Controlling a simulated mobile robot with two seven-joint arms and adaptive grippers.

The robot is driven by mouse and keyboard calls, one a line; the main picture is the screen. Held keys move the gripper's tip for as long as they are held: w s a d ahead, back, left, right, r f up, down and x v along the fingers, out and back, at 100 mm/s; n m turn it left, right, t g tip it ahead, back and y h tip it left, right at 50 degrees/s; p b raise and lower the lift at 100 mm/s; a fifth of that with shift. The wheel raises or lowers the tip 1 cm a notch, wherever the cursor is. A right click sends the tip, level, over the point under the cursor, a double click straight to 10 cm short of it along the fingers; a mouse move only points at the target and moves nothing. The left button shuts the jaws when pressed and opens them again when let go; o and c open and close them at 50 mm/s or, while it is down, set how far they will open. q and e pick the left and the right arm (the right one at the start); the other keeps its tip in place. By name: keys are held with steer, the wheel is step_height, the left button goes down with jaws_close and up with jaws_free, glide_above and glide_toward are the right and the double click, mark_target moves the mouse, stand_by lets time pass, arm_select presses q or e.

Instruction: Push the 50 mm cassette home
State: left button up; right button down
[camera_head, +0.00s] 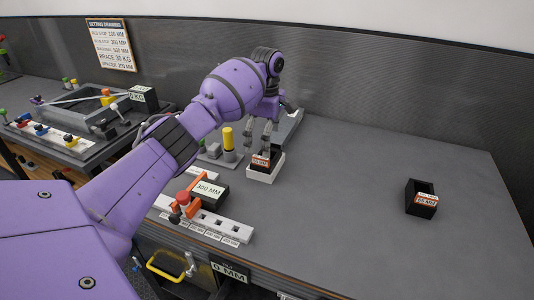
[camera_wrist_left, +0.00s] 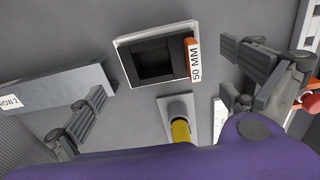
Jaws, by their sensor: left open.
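The 50 mm cassette (camera_head: 261,161) is a small black open box with an orange-edged label. It stands in a white square holder (camera_head: 264,174) on the bench and rises above its rim in the head view. In the left wrist view the cassette (camera_wrist_left: 153,61) sits inside the white frame (camera_wrist_left: 121,61), its "50 MM" label (camera_wrist_left: 193,60) at the right side. I cannot tell how deep it sits. My left gripper (camera_head: 268,138) is open just above the cassette, its fingers spread wide and apparently holding nothing. My right gripper is not in view.
A yellow-topped post (camera_head: 227,138) stands left of the holder. A white slotted rail (camera_head: 216,225) with a 300 MM block (camera_head: 209,189) lies nearer the front edge. Another black labelled cassette (camera_head: 420,198) stands far right, with clear bench between.

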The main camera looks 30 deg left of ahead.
arm_select(q)
step_height(320, 180, up, 5)
steer(key=shift+r, duration=0.1)
stand_by(0.7)
